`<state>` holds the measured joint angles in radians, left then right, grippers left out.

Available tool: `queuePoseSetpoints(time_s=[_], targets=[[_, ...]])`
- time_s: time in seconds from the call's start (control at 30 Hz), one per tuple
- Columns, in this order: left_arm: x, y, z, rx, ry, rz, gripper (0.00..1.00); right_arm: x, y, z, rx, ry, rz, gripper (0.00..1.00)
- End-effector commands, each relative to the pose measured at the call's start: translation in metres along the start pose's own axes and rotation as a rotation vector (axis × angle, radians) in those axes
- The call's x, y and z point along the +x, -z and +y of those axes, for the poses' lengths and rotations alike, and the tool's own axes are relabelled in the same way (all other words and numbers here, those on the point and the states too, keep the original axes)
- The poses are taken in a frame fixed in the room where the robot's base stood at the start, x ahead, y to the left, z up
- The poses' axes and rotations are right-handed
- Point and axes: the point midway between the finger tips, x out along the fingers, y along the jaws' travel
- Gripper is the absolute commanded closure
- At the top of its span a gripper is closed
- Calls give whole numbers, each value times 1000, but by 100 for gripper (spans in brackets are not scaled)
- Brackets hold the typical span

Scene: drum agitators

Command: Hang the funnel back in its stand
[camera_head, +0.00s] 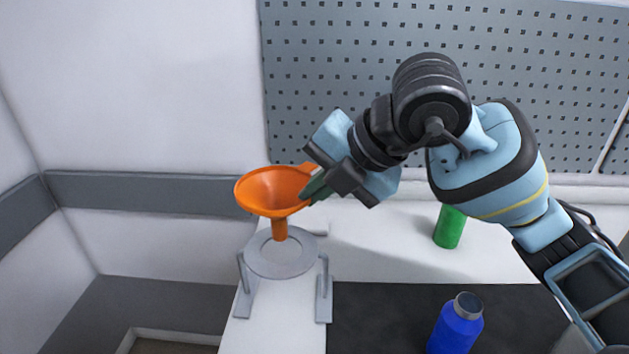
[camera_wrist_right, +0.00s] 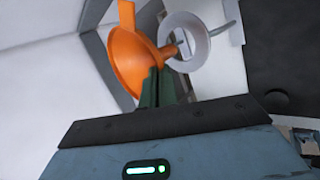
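An orange funnel (camera_head: 272,192) is held upright in the head view, its wide mouth up and its spout down. My right gripper (camera_head: 314,188) is shut on the funnel's rim at its right side. The grey stand (camera_head: 280,256) is a flat ring on legs at the left end of the white table. The spout's lower end appears over the ring's opening; I cannot tell how far above it is. In the right wrist view the funnel (camera_wrist_right: 138,62) is at the fingertips (camera_wrist_right: 157,88), and the ring (camera_wrist_right: 170,40) is just beyond. My left gripper is not in view.
A green bottle (camera_head: 450,227) stands on the white table (camera_head: 400,255) at the right. A blue bottle (camera_head: 457,325) with a grey cap is on the dark mat (camera_head: 385,310) in front. A grey pegboard (camera_head: 330,60) is behind.

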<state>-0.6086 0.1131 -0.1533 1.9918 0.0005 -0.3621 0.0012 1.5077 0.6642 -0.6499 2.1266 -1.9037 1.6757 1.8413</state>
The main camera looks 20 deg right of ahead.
Motion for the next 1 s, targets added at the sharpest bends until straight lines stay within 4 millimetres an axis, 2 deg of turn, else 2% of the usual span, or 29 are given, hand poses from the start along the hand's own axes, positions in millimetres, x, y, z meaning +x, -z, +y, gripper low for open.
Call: queuePoseSetpoints(time_s=[0.1,0.6,1.0], targets=[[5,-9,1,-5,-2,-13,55,12,1,-10,3,3,2,100],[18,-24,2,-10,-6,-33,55,40,6,-34,2,0,1,100],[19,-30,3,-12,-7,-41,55,47,7,-39,1,-1,-1,100]])
